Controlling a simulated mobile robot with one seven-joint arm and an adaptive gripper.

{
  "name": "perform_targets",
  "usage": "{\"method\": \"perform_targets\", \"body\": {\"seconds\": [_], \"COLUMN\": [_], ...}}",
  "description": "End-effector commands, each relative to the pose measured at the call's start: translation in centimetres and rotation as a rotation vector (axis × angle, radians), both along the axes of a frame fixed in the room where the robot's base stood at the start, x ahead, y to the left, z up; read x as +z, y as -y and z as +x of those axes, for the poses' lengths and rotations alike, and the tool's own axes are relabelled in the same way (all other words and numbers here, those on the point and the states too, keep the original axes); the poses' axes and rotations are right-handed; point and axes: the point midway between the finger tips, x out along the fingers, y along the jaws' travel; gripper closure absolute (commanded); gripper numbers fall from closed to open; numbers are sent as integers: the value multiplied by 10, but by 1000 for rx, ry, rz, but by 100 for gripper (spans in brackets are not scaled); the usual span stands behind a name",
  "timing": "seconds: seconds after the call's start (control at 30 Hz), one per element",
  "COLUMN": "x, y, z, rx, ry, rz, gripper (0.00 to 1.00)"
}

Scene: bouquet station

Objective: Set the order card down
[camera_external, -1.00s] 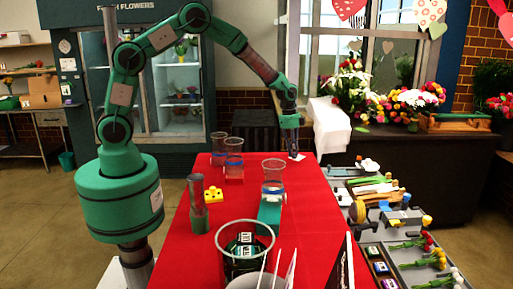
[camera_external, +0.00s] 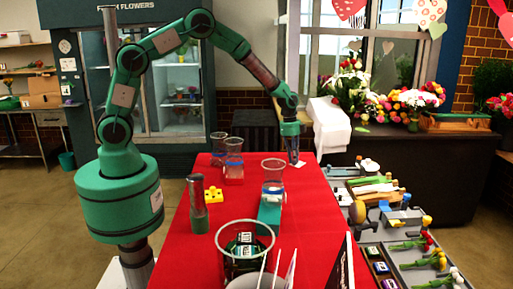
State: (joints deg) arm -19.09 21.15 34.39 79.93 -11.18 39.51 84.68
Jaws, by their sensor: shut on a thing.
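My gripper (camera_external: 293,157) points down at the far right end of the red table (camera_external: 255,180). A small white card (camera_external: 300,164), which looks like the order card, shows at its fingertips, at or very close to the table top. The jaws are shut on the card. The fingers are small and dark here, and they hide part of the card. I cannot tell whether the card touches the cloth.
A yellow block (camera_external: 213,194), a grey cylinder (camera_external: 197,204) and a large clear container (camera_external: 244,243) stand nearer. Grey trays (camera_external: 408,255) with flowers lie right.

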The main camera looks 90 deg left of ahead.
Motion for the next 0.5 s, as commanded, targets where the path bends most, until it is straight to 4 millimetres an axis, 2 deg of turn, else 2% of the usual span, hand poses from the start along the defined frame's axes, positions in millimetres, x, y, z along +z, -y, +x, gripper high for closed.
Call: {"method": "perform_targets", "body": {"seconds": [0.33,0.37,0.4,0.43,0.5], "x": [-4,-3,-3,-3,-3], "y": [0,0,0,0,0], "z": [0,0,0,0,0], "rx": [0,0,0,0,0], "ry": [0,0,0,0,0], "rz": [0,0,0,0,0], "gripper": [100,79,71,66,66]}}
